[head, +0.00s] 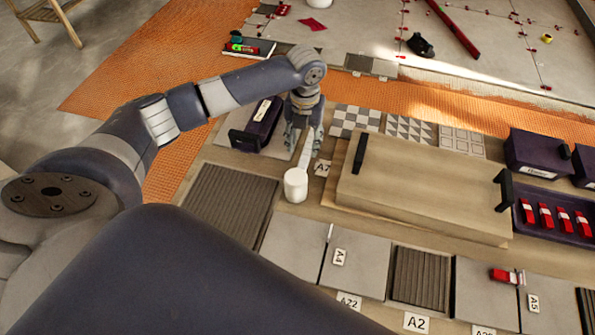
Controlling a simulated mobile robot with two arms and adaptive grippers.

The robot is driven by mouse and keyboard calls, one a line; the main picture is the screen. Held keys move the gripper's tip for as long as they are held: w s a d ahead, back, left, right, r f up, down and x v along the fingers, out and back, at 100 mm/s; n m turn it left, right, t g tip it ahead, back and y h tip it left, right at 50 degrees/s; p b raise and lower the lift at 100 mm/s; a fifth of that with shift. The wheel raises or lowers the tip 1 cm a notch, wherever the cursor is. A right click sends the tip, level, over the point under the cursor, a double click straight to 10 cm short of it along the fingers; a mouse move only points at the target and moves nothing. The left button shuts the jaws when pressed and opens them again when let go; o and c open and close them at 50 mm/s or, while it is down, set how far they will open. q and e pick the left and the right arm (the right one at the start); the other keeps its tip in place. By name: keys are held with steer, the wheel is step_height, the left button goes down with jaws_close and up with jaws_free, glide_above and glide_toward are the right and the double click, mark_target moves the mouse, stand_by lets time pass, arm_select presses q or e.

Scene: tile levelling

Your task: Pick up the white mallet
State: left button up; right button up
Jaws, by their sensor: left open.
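The white mallet (296,185) is near the middle of the head view on the workbench. Its round white head is nearest me, and its pale handle runs up and away from me. My left gripper (303,145) points down over the far part of the handle, with its fingers open. The handle shows between or just in front of the fingers; I cannot tell whether they touch it. The gripper hides the handle's far end. My right gripper is not in view.
A dark purple box (256,125) stands close left of my gripper. A large wooden board with black handles (420,190) lies right of the mallet. Patterned tiles (409,130) lie behind. Grey and ribbed tiles (232,205) lie nearer me. A purple tray (530,225) holds red pieces.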

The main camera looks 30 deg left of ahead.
mark_target(305, 156)
arm_select(q)
steer(key=shift+s+d+f+p, duration=0.1)
steer(key=shift+f+p, duration=0.1)
steer(key=shift+f, duration=0.8)
steer(key=shift+w+d+f+p, duration=0.1)
steer(key=shift+f+p, duration=0.1)
steer(key=shift+f, duration=0.85)
steer(key=shift+s+d+f+p, duration=0.1)
steer(key=shift+f+p, duration=0.1)
steer(key=shift+f, duration=0.8)
jaws_close()
